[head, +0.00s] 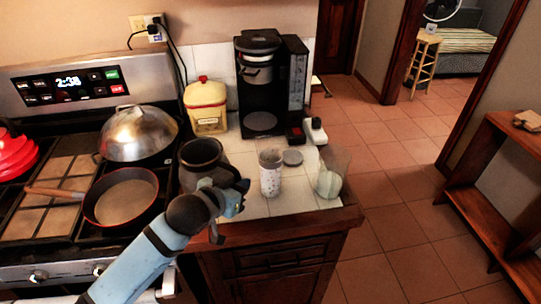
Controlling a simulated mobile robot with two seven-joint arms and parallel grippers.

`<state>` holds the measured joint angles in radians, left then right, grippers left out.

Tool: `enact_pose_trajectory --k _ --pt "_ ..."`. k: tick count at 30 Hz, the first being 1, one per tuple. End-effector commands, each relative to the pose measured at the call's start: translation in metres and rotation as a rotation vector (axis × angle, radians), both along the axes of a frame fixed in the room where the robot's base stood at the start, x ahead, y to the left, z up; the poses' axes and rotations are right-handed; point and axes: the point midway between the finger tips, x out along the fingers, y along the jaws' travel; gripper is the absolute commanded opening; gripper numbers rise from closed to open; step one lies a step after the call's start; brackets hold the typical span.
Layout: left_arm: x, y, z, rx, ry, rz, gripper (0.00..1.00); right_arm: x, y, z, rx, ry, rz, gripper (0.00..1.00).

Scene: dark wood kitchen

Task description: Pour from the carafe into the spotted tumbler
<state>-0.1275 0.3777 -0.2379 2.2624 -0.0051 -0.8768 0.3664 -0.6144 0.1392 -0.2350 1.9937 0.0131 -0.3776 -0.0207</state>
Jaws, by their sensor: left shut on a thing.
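The carafe (203,158) is a dark, open-topped jug, upright at the left end of the white tiled counter, beside the stove. My left gripper (239,193) is at its near right side, shut on it; the gripper hides the exact grip point and the carafe's lower part. The spotted tumbler (270,176) is a pale, dotted cup standing upright on the tiles, right of my left gripper and apart from it. The carafe's contents cannot be made out. My right gripper is not in view.
A clear container with pale contents (329,180) stands right of the tumbler, near the counter's edge. A grey disc (292,157) lies behind the tumbler. A black coffee maker (262,110) and a yellow canister (206,108) stand behind. A pan (121,199) and domed pot (138,133) are on the stove.

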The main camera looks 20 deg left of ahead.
Motion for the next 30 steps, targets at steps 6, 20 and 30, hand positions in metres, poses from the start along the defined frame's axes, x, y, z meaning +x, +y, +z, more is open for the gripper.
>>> enact_pose_trajectory --k 6,20,30 --pt "-0.002 -0.030 -0.013 -0.005 -0.005 0.018 0.00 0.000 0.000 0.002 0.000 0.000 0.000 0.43" --pt "0.001 -0.156 -0.037 -0.003 -0.033 -0.370 0.00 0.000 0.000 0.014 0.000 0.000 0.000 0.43" --pt "-0.014 -0.201 -0.068 0.009 -0.005 -0.590 0.00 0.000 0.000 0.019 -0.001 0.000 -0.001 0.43"
